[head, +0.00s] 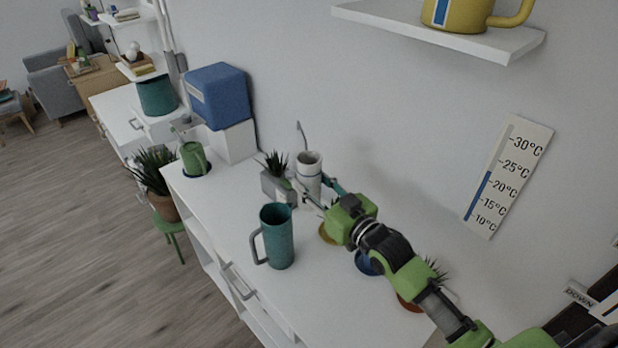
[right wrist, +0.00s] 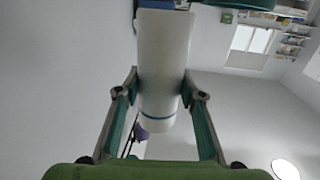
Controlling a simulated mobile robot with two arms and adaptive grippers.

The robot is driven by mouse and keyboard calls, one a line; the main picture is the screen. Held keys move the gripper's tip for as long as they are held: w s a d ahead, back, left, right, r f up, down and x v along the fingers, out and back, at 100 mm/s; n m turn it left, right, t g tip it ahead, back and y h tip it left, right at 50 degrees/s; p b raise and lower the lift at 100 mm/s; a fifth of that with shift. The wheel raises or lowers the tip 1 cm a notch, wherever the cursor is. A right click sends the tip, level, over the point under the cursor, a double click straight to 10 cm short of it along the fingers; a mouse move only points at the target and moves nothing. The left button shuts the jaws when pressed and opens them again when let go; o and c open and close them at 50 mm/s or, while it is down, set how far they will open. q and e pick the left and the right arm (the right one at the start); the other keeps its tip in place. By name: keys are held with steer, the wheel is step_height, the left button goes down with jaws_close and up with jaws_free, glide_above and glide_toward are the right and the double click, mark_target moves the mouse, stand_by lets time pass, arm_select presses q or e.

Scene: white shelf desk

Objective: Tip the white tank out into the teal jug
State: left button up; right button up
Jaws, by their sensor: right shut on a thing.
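The white tank (head: 309,178) is a tall white cylinder with a dark band, open at the top and roughly upright at the back of the desk. My right gripper (head: 318,190) is shut on it from the right. In the right wrist view the tank (right wrist: 163,65) sits between the two fingers. I cannot tell whether its base touches the desk. The teal jug (head: 280,240) stands upright on the desk, in front and to the left of the tank, its handle to the left. The jug's inside is mostly hidden. My left gripper is not in view.
A small potted plant (head: 274,178) is close left of the tank. A green mug (head: 194,159) and a blue box (head: 218,95) on a white box stand farther left. Coloured discs (head: 368,263) lie under my right arm. The desk (head: 300,307) is clear in front of the jug.

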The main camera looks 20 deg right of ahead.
mark_target(315, 197)
steer(key=shift+r, duration=0.1)
steer(key=shift+a, duration=0.1)
steer(key=shift+p, duration=0.45)
steer(key=shift+f+n+g+p, duration=0.3)
steer(key=shift+f+n, duration=0.4)
steer(key=shift+f, duration=0.1)
steer(key=shift+f+n+h+p, duration=0.3)
steer(key=shift+f+n, duration=0.3)
steer(key=shift+f, duration=0.45)
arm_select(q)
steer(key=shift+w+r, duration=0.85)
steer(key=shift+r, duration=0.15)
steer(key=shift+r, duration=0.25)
arm_select(e)
steer(key=shift+f+n+g, duration=0.25)
steer(key=shift+n+g, duration=0.05)
steer(key=shift+n, duration=0.1)
arm_select(q)
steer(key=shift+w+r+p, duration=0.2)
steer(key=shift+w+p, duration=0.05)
steer(key=shift+p, duration=0.05)
arm_select(e)
steer(key=shift+f, duration=0.1)
